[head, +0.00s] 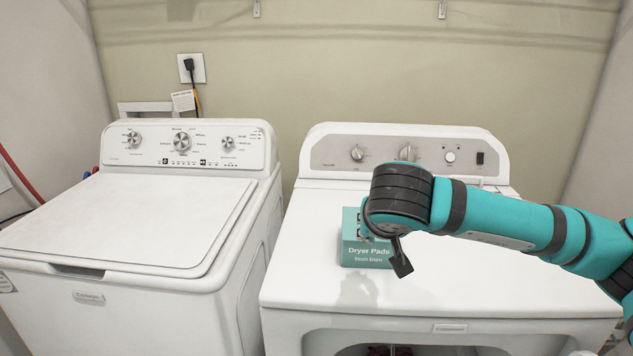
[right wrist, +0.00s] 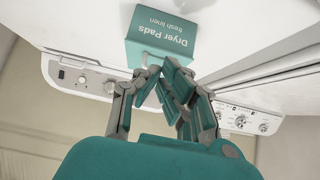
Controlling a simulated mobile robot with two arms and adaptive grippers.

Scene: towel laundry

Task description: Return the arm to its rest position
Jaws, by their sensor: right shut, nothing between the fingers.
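My right arm (head: 500,216) reaches in from the right over the dryer top. In the head view the wrist hides most of my right gripper (head: 396,258), with a dark finger part showing below it. In the right wrist view the gripper (right wrist: 168,72) has its fingertips together and holds nothing. The teal Dryer Pads box (head: 362,256) stands on the dryer just behind and left of the wrist, partly hidden. In the wrist view the box (right wrist: 162,38) is close to the fingertips; I cannot tell whether they touch. My left gripper is out of view.
The white dryer (head: 480,270) has its front opening low in the head view, with something dark inside (head: 390,350). A closed white washer (head: 130,220) stands to the left, with a narrow gap between. The wall (head: 330,70) is behind.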

